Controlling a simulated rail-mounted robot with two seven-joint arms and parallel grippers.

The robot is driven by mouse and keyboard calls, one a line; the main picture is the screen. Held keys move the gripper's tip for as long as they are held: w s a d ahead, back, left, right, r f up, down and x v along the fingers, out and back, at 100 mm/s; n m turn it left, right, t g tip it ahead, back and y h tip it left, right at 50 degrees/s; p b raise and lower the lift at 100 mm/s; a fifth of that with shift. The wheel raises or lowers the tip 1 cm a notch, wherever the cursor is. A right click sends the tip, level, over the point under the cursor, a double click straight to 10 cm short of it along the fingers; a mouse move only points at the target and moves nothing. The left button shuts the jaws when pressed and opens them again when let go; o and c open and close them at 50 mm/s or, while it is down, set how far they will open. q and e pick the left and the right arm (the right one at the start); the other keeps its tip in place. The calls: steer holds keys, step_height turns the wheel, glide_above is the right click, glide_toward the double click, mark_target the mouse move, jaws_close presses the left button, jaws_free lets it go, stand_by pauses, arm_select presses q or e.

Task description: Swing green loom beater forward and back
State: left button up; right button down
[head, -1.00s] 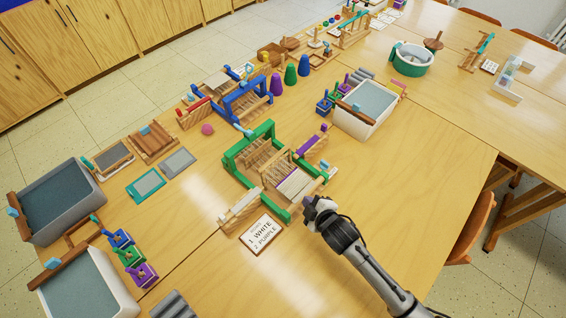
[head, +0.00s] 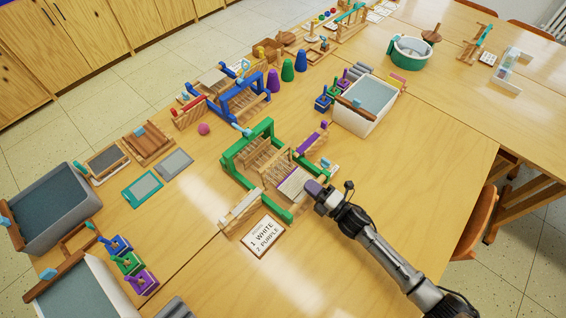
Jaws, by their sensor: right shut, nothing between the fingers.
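The green loom (head: 232,165) stands upright on the near table, left of my right gripper. A slatted wooden beater (head: 277,167) sits inside its green frame, with pale cloth and a purple strip in front of it. My right gripper (head: 314,189) is shut and empty at the loom's near right side, close to the pale cloth. I cannot tell whether its tips touch the loom. The gripper and arm hide part of the loom's right edge. My left gripper is not in view.
A white tub (head: 363,107) stands at back right. The table right of my arm is clear.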

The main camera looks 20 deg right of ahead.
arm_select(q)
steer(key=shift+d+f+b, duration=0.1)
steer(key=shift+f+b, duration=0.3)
arm_select(e)
steer(key=x, duration=1.1)
steer(key=shift+w+a, duration=0.2)
steer(key=shift+w, duration=0.15)
